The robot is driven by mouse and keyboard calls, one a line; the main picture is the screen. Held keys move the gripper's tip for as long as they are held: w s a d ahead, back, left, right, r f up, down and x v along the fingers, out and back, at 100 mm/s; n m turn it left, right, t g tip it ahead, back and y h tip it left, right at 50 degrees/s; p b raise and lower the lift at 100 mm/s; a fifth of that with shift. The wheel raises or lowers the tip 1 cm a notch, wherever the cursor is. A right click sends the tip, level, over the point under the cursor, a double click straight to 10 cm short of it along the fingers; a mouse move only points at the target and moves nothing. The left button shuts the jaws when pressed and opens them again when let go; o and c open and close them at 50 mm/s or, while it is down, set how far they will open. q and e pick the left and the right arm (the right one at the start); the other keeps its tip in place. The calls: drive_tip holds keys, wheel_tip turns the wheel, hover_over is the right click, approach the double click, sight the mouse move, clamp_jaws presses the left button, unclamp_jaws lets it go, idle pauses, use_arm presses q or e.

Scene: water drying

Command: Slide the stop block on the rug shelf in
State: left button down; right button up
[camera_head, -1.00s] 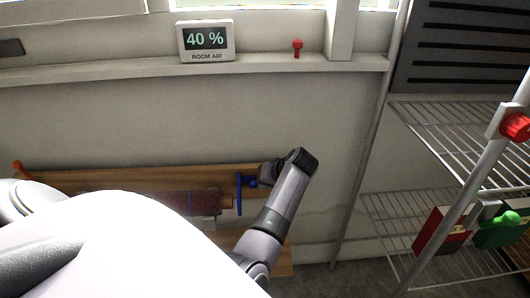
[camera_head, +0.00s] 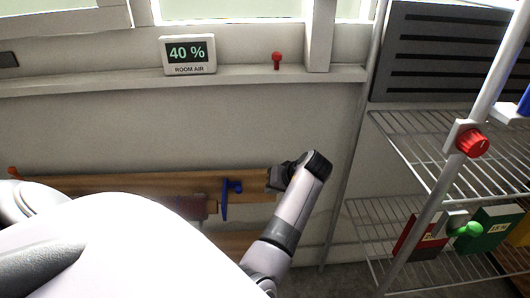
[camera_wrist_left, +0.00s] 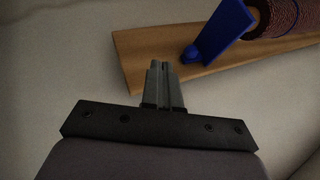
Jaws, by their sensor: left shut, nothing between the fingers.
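The stop block is a blue upright plate with a round knob (camera_head: 226,197) on the wooden rug shelf (camera_head: 150,184). It stands at the right end of the rolled rug (camera_head: 207,205), most of which my own body hides in the head view. My left gripper (camera_head: 274,179) is shut and empty, to the right of the block and apart from it. In the left wrist view, the shut fingertips (camera_wrist_left: 160,66) are over the shelf's bare end (camera_wrist_left: 140,62), a little left of the blue block (camera_wrist_left: 222,35) and its knob. My right gripper is not in view.
A wire rack (camera_head: 440,140) with a red knob (camera_head: 472,143) and several boxes stands at the right. A ledge above holds a 40 % room air display (camera_head: 188,55) and a small red peg (camera_head: 277,60). The wall between ledge and shelf is bare.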

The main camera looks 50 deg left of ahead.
use_arm(q)
drive_tip(key=v, duration=0.3)
drive_tip(key=shift+d, duration=0.1)
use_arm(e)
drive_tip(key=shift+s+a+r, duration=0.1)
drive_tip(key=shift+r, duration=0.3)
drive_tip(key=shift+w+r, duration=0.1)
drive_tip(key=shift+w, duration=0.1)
